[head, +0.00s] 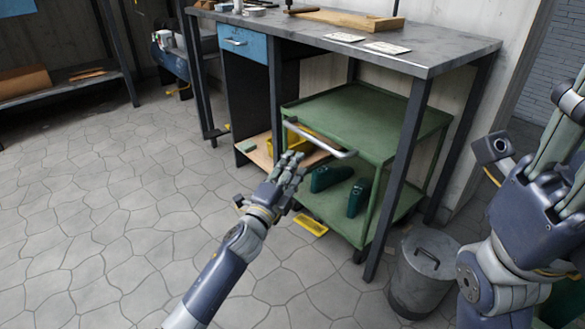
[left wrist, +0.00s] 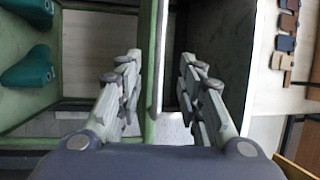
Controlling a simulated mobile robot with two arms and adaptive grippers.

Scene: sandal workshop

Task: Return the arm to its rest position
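My left gripper (head: 290,170) reaches in from the lower left of the head view, in front of the green cart (head: 390,138). In the left wrist view its two finger groups stand wide apart and the gripper (left wrist: 160,92) is open. The cart's pale handle (head: 322,140) is close by in the head view. A pale upright bar (left wrist: 156,60) shows between the fingers in the left wrist view, not visibly gripped. My right gripper (head: 530,165) is raised at the right edge of the head view, partly cut off, so its opening is unclear.
A workbench (head: 440,50) stands over the cart. A grey lidded bin (head: 424,270) stands near my right arm. A yellow item (head: 310,225) lies on the floor by the cart. The floor at left is clear.

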